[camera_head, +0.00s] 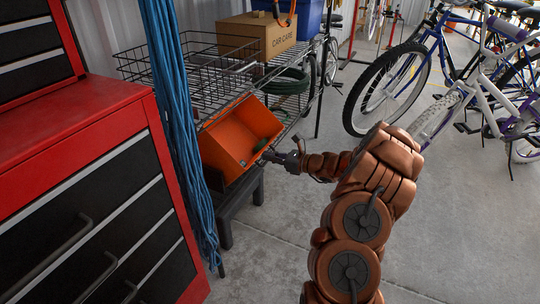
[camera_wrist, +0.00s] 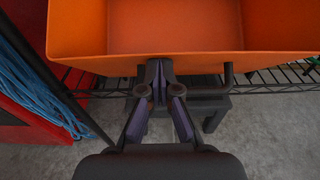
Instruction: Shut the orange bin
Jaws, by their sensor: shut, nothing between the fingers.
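The orange bin (camera_head: 228,146) sits at the end of the wire shelf in the head view, tilted outward with its open inside showing. A small dark item lies in it, too small to identify. In the wrist view the bin (camera_wrist: 195,62) spans the top, its near wall facing me, with a dark bar-shaped handle (camera_wrist: 228,76) just right of my fingers. My gripper (camera_head: 268,155) is at the bin's right, near side; in the wrist view its fingertips (camera_wrist: 158,70) are together and empty, at the bin's near wall. I cannot tell whether they touch it.
A red tool chest (camera_head: 75,140) and hanging blue ropes (camera_head: 172,100) stand close on the left. The wire shelf (camera_head: 210,70) carries a cardboard box (camera_head: 258,37). A dark stool (camera_head: 245,193) is below the bin. Bicycles (camera_head: 400,85) stand at the right; floor between is clear.

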